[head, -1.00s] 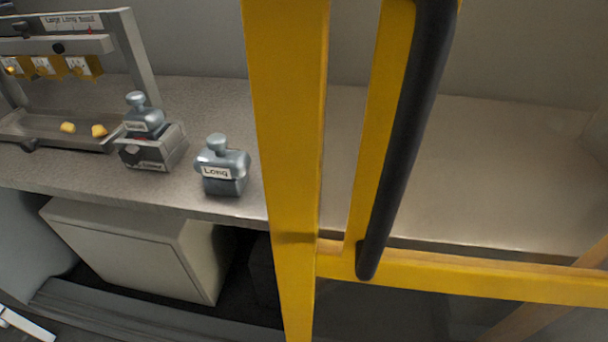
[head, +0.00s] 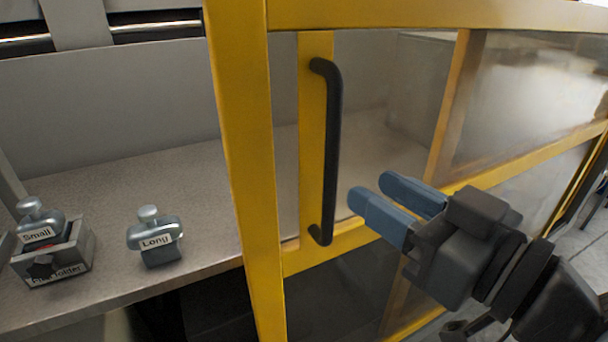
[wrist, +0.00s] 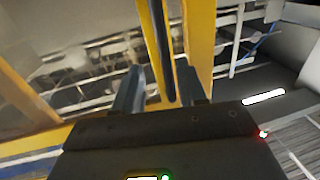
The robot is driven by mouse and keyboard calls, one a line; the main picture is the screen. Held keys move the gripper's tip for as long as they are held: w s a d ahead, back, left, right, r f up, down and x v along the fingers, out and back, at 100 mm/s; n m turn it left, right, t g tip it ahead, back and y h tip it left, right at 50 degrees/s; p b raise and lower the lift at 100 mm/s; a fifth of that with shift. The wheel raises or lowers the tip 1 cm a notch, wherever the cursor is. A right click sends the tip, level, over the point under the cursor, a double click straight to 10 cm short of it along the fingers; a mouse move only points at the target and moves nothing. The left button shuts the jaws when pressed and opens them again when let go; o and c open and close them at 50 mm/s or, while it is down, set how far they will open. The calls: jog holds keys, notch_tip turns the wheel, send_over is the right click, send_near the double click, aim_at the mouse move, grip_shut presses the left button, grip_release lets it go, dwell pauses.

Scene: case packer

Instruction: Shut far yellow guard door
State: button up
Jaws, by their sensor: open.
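The yellow guard door (head: 239,160) has a yellow frame with clear panels and stands ajar-looking in front of the bench; the head view does not settle how far open it is. Its upright black bar handle (head: 333,150) is on the door's left part. My gripper (head: 372,190) is open and empty, its two blue-grey fingers just right of the handle's lower half, apart from it in the head view. In the wrist view the black handle (wrist: 161,45) lines up between my open fingers (wrist: 160,75), with yellow frame (wrist: 201,45) beside it; its depth there is unclear.
A grey bench (head: 110,185) runs behind the door. A block labelled Long (head: 155,240) stands on it, and a block labelled Small (head: 40,225) sits in a holder (head: 55,265) at far left. Floor (head: 592,225) shows at far right.

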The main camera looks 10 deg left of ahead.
aim_at(337, 169)
jog(key=p+x, duration=0.1)
jog(key=x, duration=0.7)
jog(key=shift+s+a+r+p, duration=0.15)
jog(key=shift+s+a+p, duration=0.05)
jog(key=shift+p, duration=0.15)
grip_shut()
